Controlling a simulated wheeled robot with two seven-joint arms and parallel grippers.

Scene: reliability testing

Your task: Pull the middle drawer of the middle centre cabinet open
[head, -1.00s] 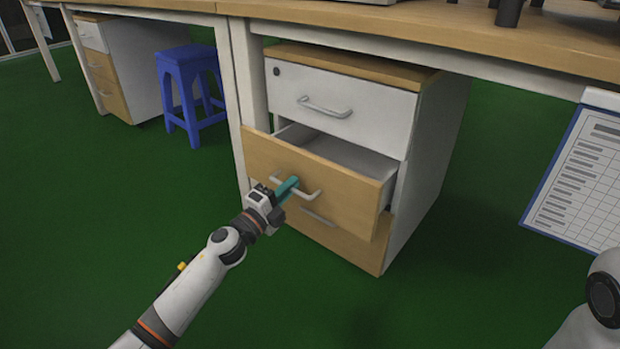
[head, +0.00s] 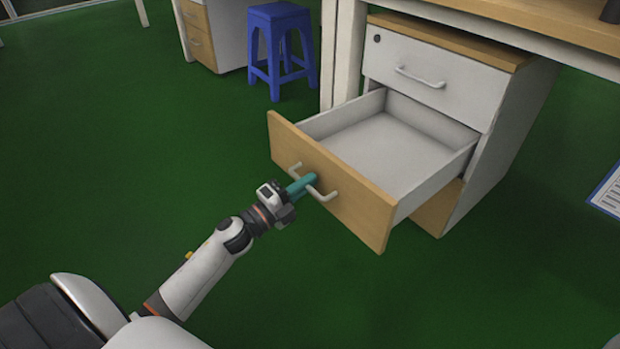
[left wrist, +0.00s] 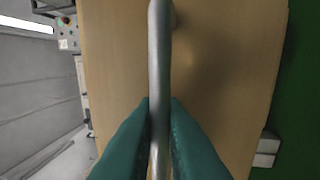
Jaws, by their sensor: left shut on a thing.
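The middle centre cabinet (head: 505,135) is white with a wooden top and stands under the desk. Its middle drawer (head: 345,185) has a wooden front and is pulled far out, showing an empty white inside. My left gripper (head: 312,182) is shut on the drawer's metal handle (head: 325,195). In the left wrist view the teal fingers (left wrist: 160,135) sit on both sides of the handle bar (left wrist: 159,60). The white top drawer (head: 430,78) is closed. The bottom drawer (head: 437,208) is mostly hidden behind the open one. My right gripper does not show.
A blue stool (head: 278,45) stands behind to the left, near another cabinet (head: 200,38). A desk leg (head: 345,50) stands beside the centre cabinet. A printed sheet (head: 607,190) shows at the right edge. The green floor before the drawer is clear.

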